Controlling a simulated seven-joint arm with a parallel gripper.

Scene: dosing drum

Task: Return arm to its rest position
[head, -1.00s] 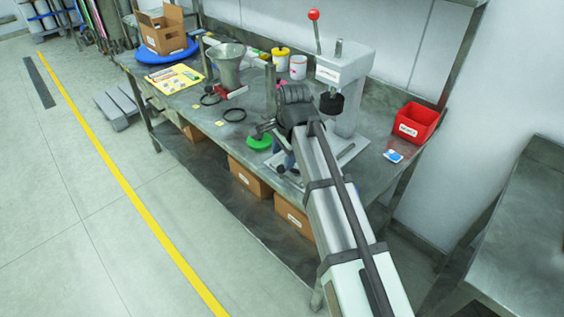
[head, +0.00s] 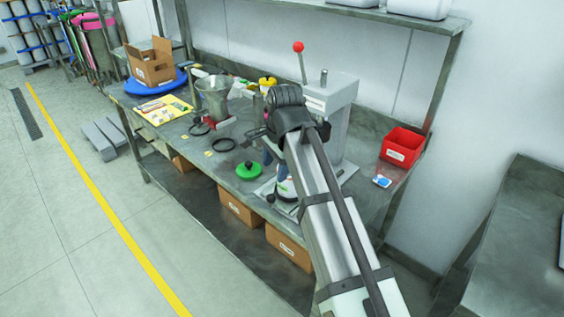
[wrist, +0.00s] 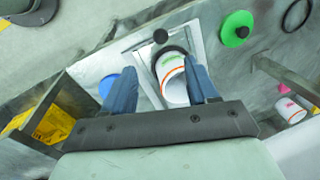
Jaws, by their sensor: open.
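My gripper (head: 272,158) is over the work table (head: 330,205), in front of the grey lever press (head: 335,105). In the wrist view its two blue fingers (wrist: 161,88) are spread apart with nothing clamped between them. Beyond them a white container with an orange band (wrist: 172,82) stands on the press's base plate. The container also shows below the gripper in the head view (head: 286,189), partly hidden by my arm. My arm reaches in from the lower right and covers part of the press.
A green lid (head: 249,171) lies left of the base plate. A shelf (head: 400,14) hangs above.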

